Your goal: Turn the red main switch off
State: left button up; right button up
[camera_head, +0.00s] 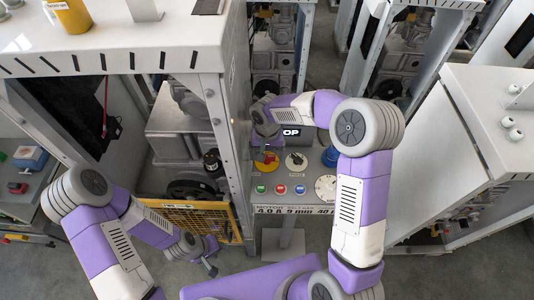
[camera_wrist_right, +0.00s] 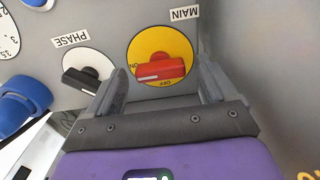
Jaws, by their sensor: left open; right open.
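The red main switch (camera_wrist_right: 163,70) is a bar handle on a yellow disc (camera_wrist_right: 160,42) under an upside-down MAIN label. The handle lies about level in the right wrist view, its white line toward the ON mark at left; OFF is printed below it. My right gripper (camera_wrist_right: 160,84) is open, its fingers either side of the handle with gaps; I see no clear contact. In the head view the yellow disc (camera_head: 265,162) shows just below my right gripper (camera_head: 268,148), which hides part of it. My left gripper (camera_head: 208,258) is open and empty, low at the left.
The black PHASE switch (camera_wrist_right: 82,80) sits left of the main switch in the wrist view, with a blue part (camera_wrist_right: 25,95) further left. Green, red and blue buttons (camera_head: 281,189) line the panel's front. A yellow mesh guard (camera_head: 200,222) stands near my left gripper.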

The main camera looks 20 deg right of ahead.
jog(key=shift+f, duration=0.2)
jog(key=shift+c, duration=0.3)
jog(key=c, duration=1)
